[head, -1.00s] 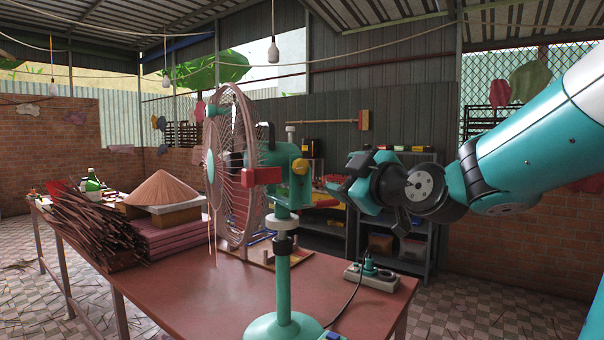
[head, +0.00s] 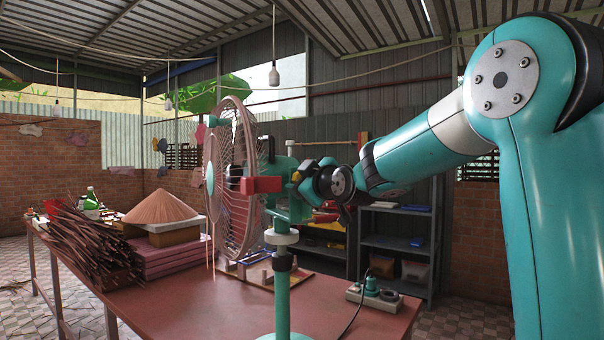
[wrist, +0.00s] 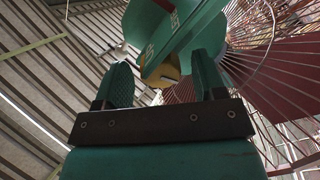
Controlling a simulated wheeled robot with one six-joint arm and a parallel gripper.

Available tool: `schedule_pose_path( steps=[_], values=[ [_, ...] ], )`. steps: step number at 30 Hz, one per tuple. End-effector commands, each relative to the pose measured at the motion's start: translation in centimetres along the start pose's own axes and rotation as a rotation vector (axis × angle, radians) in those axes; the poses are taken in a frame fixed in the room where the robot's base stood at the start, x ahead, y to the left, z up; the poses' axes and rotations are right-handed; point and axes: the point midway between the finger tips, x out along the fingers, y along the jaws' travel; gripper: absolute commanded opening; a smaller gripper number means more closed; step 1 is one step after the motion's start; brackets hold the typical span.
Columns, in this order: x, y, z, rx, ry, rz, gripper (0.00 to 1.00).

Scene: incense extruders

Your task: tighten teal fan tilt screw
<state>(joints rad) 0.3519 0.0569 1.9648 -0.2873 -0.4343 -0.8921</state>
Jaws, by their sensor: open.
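The teal fan (head: 282,205) stands beside the table with its pinkish wire cage (head: 226,190) facing left. The yellow tilt screw (head: 297,177) is on its teal bracket, mostly covered by my gripper (head: 304,176) in the head view. In the wrist view the yellow screw (wrist: 166,70) shows between the fingertips of my open gripper (wrist: 160,66), under the teal housing (wrist: 178,32). The fingers stand on either side of it with gaps. I cannot tell how deep the screw sits between them.
The reddish table (head: 190,305) holds incense bundles (head: 85,235), a conical hat (head: 160,206) and a power strip (head: 374,297). Metal shelves (head: 395,242) stand behind. The wire cage (wrist: 265,85) is close on the right in the wrist view.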

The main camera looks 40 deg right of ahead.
Motion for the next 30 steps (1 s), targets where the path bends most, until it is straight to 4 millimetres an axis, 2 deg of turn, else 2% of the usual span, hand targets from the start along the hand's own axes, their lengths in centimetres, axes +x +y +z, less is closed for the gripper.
schedule_pose_path(
  steps=[4, 12, 14, 19, 30],
  values=[
    [0.89, 0.0, -0.04, 0.0, 0.001, 0.0, 0.64],
    [0.99, -0.05, 0.05, 0.0, 0.0, 0.001, 0.64],
    [0.98, -0.05, 0.06, 0.0, 0.0, 0.001, 0.53],
    [0.97, -0.04, 0.06, 0.0, 0.0, 0.001, 0.15],
    [0.95, -0.16, 0.18, 0.05, 0.0, 0.0, 0.15]
  ],
)
